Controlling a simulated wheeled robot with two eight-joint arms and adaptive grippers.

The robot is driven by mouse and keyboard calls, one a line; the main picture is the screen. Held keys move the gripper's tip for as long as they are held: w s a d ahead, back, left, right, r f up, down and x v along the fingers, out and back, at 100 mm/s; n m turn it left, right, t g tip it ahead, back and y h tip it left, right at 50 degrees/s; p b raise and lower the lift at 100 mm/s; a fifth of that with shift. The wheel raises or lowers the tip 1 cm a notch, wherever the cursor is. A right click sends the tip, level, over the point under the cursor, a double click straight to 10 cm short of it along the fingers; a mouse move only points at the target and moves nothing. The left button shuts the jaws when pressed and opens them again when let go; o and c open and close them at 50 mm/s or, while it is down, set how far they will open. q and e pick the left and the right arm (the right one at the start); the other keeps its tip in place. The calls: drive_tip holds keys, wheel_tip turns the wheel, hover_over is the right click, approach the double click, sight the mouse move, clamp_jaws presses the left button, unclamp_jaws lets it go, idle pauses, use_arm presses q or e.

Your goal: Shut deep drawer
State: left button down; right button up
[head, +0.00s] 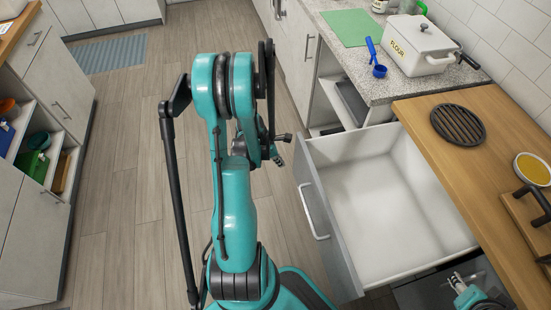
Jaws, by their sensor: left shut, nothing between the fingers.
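The deep drawer (318,152) stands pulled out at the right of the head view, under the wooden counter. Its white inside is empty and its grey front with a bar handle (317,224) faces left. My left gripper (283,138) is small and partly hidden behind my teal left arm. It is shut and empty, left of the drawer's far front corner and apart from the handle.
Beyond the drawer, an open compartment (345,100) sits under the grey counter. A flour tin (420,46), a blue scoop (376,58) and a green mat (348,27) are on top. A black trivet (458,124) lies on the wooden counter. Wooden floor (130,150) is clear at left.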

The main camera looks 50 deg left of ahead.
use_arm(q)
drive_tip(key=w, duration=0.1)
drive_tip(key=w+d+f, duration=0.1)
drive_tip(key=w+d+b, duration=0.1)
drive_tip(key=w, duration=0.1)
drive_tip(key=shift+f, duration=0.15)
use_arm(e)
drive_tip(key=shift+f, duration=0.75)
use_arm(q)
drive_tip(key=shift+w, duration=0.1)
